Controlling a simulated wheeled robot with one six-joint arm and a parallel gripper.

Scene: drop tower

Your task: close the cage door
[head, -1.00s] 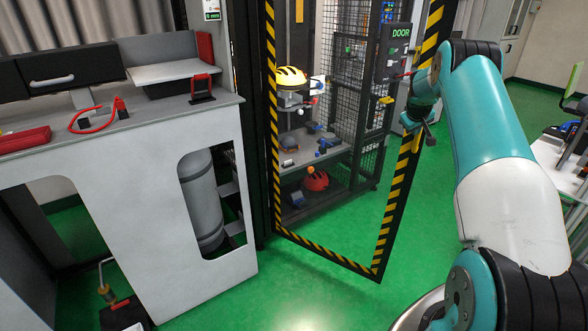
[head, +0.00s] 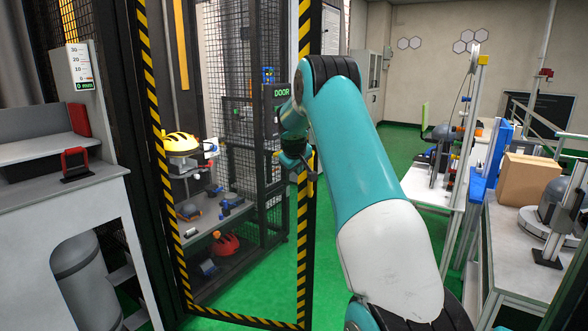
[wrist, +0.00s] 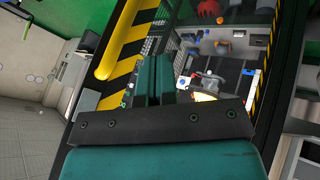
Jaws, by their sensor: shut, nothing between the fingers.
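The cage door (head: 303,245) is a tall frame with yellow-black striped edges and a see-through panel. It stands open, swung out from the cage (head: 245,130). Its yellow handle (head: 311,178) is on the right upright and shows as a yellow bar in the wrist view (wrist: 121,42). My gripper (head: 288,160) is at the door's right edge, close to the handle. In the wrist view its teal fingers (wrist: 153,78) are together and empty, over the striped edge and panel, beside the handle. I cannot tell whether they touch the door.
Inside the cage are a yellow helmet (head: 180,143), a red helmet (head: 225,244) and a shelf (head: 225,222) with small items. A grey bench (head: 85,210) stands left. Tables with equipment and a cardboard box (head: 530,177) stand right. Green floor (head: 395,150) is clear behind the arm.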

